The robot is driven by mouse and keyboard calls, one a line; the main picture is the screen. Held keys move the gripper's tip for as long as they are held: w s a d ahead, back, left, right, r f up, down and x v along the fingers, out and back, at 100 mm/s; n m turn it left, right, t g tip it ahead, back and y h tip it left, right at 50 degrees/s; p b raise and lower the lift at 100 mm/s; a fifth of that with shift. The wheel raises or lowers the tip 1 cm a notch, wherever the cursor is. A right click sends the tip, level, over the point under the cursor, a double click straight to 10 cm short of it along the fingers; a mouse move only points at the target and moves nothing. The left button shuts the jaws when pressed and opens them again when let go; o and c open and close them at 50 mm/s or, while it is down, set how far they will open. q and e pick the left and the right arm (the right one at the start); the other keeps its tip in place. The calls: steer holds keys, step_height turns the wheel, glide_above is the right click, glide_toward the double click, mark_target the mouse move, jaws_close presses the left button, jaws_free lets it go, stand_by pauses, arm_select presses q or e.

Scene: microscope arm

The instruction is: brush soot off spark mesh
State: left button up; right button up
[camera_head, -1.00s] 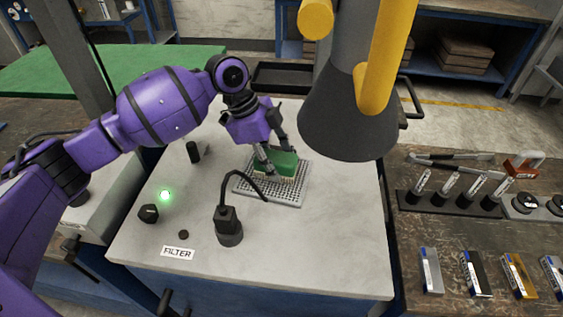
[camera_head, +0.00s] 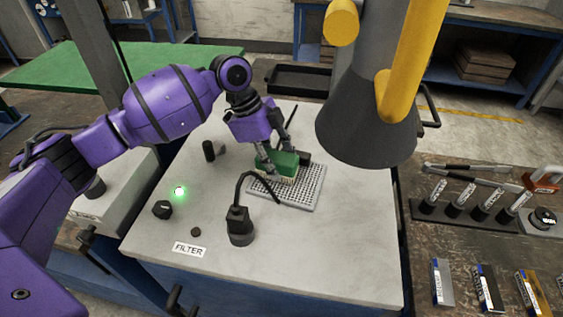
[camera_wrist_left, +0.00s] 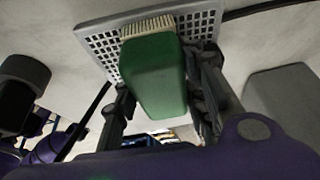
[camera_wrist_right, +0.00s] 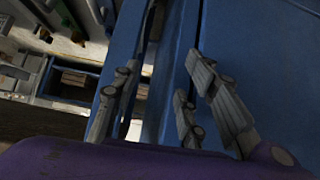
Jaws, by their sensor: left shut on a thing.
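The spark mesh (camera_head: 309,187) is a light grey perforated plate lying flat on the white bench top. No dark soot stands out on its visible part. A green brush (camera_head: 285,161) with pale bristles is over the mesh's far left part, bristles down and at or very near its surface. My left gripper (camera_head: 275,160) is shut on the brush's green body. In the left wrist view the brush (camera_wrist_left: 156,75) is between the fingers, with the mesh (camera_wrist_left: 98,45) beyond it. My right gripper (camera_wrist_right: 160,72) shows only in its wrist view, open and empty beside blue panels.
A black fixture with a curved cable (camera_head: 240,225) stands just in front of the mesh. A dark grey cone on a yellow-jointed arm (camera_head: 365,125) hangs at the right. A green light (camera_head: 180,192), a black knob (camera_head: 162,209) and a FILTER label (camera_head: 189,249) are at left.

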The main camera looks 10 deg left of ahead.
arm_select(q)
steer(key=shift+r, duration=0.4)
step_height(320, 180, up, 4)
steer(key=shift+d+f+p, duration=0.1)
steer(key=shift+f+p, duration=0.1)
steer(key=shift+p, duration=0.55)
steer(key=shift+r, duration=0.45)
arm_select(e)
steer(key=shift+w+r, duration=0.3)
steer(key=shift+r, duration=0.25)
steer(key=shift+w+r, duration=0.25)
steer(key=shift+r, duration=0.25)
arm_select(q)
steer(key=shift+f, duration=0.1)
steer(key=shift+s, duration=0.1)
arm_select(e)
steer(key=shift+r, duration=0.1)
